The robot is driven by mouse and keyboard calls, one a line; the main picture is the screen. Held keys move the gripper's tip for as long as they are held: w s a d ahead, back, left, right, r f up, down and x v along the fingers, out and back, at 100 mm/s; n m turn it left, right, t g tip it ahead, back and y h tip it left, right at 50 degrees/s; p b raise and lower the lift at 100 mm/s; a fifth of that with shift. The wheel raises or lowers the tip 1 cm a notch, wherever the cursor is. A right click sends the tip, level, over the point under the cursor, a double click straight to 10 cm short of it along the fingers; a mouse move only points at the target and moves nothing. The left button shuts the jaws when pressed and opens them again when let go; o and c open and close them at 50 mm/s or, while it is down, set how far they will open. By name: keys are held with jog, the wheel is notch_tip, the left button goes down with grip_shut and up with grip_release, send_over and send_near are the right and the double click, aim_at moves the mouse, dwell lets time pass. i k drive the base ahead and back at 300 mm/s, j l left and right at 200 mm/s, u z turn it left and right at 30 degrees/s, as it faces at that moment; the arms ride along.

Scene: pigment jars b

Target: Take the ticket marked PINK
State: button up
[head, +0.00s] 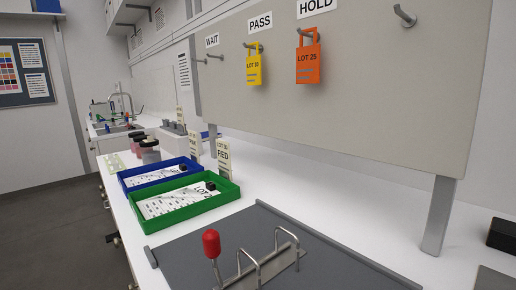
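I read no ticket marked PINK in this view. A yellow ticket (254,67) hangs from a hook under the PASS sign. An orange ticket marked LOT 25 (308,62) hangs from a hook under the HOLD sign. An upright cream card marked RED (224,158) stands behind the green tray, and a second cream card (195,146) stands farther back with its word unreadable. Jars with dark lids and pinkish contents (149,153) stand beyond the trays. My gripper is not in view.
A green tray (163,224) and a blue tray (125,187) hold printed sheets and dark blocks. A grey mat (190,250) carries a red-knobbed rod (212,246) and metal loops (287,237). The hook board's leg (440,215) stands at right. White counter is clear behind the mat.

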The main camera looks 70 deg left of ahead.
aim_at(192, 135)
jog(key=u, duration=2.45)
jog(key=i+j+z, duration=0.35)
jog(key=j, duration=0.25)
jog(key=i+j+z, duration=0.3)
jog(key=j, duration=0.45)
jog(key=i+j+z, duration=0.15)
jog(key=j, duration=0.25)
jog(key=i+j+z, duration=0.2)
jog(key=j, duration=0.2)
